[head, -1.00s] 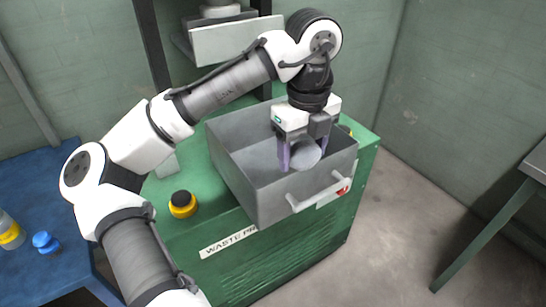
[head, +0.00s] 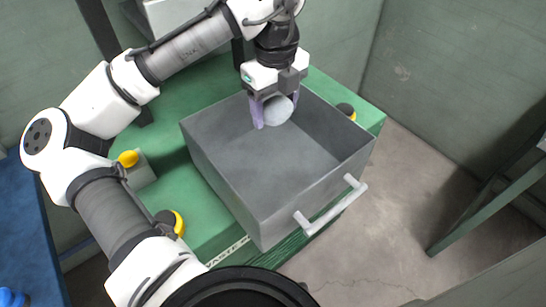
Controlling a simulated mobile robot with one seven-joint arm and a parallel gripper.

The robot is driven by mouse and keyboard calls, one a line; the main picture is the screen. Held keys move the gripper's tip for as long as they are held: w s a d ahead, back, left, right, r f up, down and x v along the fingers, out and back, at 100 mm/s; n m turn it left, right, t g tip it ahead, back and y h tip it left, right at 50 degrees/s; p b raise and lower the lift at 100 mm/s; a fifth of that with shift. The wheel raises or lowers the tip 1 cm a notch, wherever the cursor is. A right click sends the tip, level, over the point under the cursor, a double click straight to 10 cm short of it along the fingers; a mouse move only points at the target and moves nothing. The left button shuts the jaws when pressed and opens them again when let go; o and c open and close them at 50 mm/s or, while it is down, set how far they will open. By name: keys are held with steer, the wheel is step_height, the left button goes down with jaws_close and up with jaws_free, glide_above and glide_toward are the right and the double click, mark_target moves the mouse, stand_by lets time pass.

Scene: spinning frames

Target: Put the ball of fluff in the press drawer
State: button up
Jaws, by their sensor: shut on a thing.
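The ball of fluff (head: 278,110) is a small grey ball. My gripper (head: 274,111) is shut on it, with its purple fingers on either side. The ball shows over the back part of the open press drawer (head: 268,227), a grey box with a white bar handle on its front. The drawer is pulled out and its floor looks bare. I cannot tell exactly how high the ball is above the drawer floor.
A blue table (head: 35,220) is at the left edge, and a green-legged table (head: 485,200) stands at the right.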

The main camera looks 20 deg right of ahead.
mark_target(275, 170)
step_height(275, 170, down, 17)
steer(key=shift+r+p, duration=0.1)
steer(key=shift+p, duration=0.4)
steer(key=shift+f, duration=0.25)
steer(key=o, duration=1)
steer(key=shift+r, duration=0.1)
steer(key=shift+r, duration=0.1)
step_height(275, 170, up, 12)
steer(key=shift+r+b, duration=0.1)
steer(key=shift+b, duration=0.55)
